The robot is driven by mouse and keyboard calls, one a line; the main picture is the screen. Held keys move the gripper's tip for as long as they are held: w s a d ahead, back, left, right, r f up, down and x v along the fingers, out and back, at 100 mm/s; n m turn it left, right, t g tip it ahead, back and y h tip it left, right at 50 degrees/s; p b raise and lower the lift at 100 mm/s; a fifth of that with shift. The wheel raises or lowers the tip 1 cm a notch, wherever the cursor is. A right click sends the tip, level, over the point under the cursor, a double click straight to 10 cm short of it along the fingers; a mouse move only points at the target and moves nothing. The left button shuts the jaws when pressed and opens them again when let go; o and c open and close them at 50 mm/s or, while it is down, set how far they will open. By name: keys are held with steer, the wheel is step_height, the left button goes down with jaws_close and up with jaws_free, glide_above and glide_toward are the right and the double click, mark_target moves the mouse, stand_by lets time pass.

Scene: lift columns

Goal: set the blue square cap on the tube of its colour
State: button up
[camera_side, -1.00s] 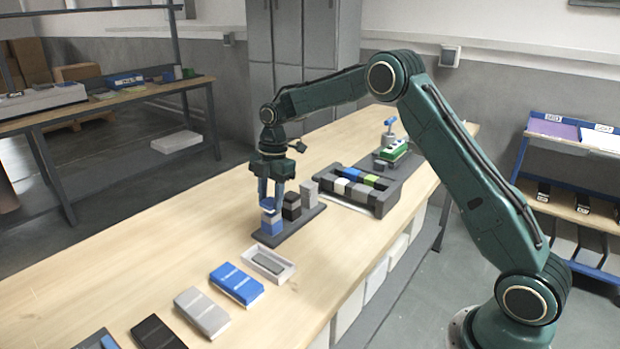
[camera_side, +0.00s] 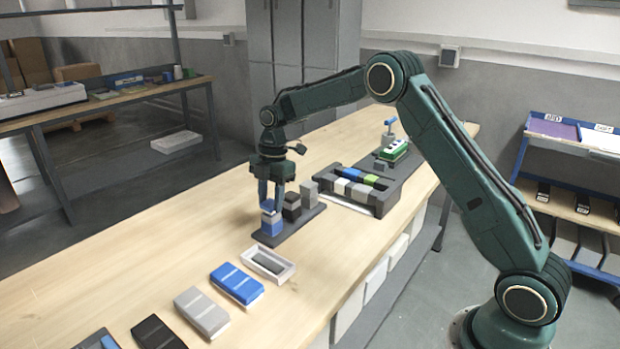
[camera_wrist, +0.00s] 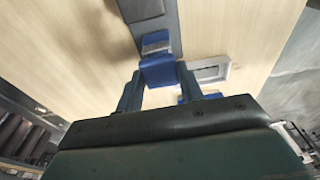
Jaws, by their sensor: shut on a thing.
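My gripper (camera_side: 271,207) points down over the near-left end of a dark base plate (camera_side: 299,229). It is shut on the blue square cap (camera_side: 267,206), which also shows between the fingers in the wrist view (camera_wrist: 158,71). The blue tube (camera_side: 271,228), with a grey band, stands upright on the plate directly below. The cap looks in line with this tube; whether they touch I cannot tell. A black tube (camera_side: 291,212) with a grey band and a grey tube (camera_side: 309,195) stand beside it on the same plate.
A white tray (camera_side: 288,272) holding a dark piece lies in front of the plate. A blue box (camera_side: 237,284), a grey box (camera_side: 202,311) and a black box (camera_side: 156,332) lie nearer. A dark compartment bin (camera_side: 384,203) stands behind. The table is clear to the left.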

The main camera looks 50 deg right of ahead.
steer(key=shift+f, duration=0.3)
stand_by(0.8)
steer(key=o, duration=1.5)
steer(key=shift+r, duration=3.75)
